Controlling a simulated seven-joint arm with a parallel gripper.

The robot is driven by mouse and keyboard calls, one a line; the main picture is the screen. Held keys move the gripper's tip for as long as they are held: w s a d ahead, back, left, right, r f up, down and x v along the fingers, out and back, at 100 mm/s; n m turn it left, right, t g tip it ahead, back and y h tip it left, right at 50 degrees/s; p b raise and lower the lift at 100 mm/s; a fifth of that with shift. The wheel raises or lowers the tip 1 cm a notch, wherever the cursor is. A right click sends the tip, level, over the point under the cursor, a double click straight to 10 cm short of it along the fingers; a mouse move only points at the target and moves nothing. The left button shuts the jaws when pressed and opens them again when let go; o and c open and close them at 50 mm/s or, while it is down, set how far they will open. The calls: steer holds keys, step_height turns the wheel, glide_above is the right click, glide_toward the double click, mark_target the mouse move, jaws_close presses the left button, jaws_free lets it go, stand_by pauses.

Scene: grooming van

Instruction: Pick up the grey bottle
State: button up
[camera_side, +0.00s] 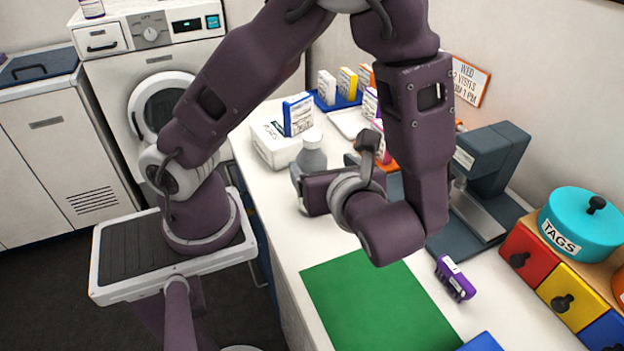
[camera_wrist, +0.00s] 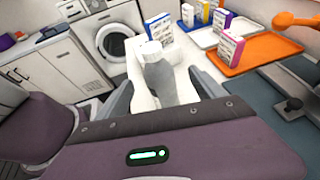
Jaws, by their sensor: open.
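The grey bottle (camera_side: 312,157) has a pale cap and stands upright on the white counter, just beyond my gripper in the side view. In the wrist view the grey bottle (camera_wrist: 160,75) stands between the two fingers of my gripper (camera_wrist: 158,90). The fingers are apart, one on each side of it, and I see a gap on both sides. In the side view my gripper (camera_side: 297,186) is low at the counter's left part, and its body hides the bottle's lower part. The bottle's base is hidden in the wrist view too.
A white box (camera_side: 272,147) with a blue-and-white carton (camera_side: 298,115) stands right behind the bottle. An orange tray (camera_wrist: 262,54) with a carton lies to the right in the wrist view. A green mat (camera_side: 378,305) and a purple item (camera_side: 455,277) lie nearer on the counter.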

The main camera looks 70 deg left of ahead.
steer(key=a+f, duration=0.6)
steer(key=shift+w+a, duration=0.2)
steer(key=shift+w, duration=0.05)
steer(key=shift+f, duration=0.1)
steer(key=shift+c, duration=0.5)
jaws_close()
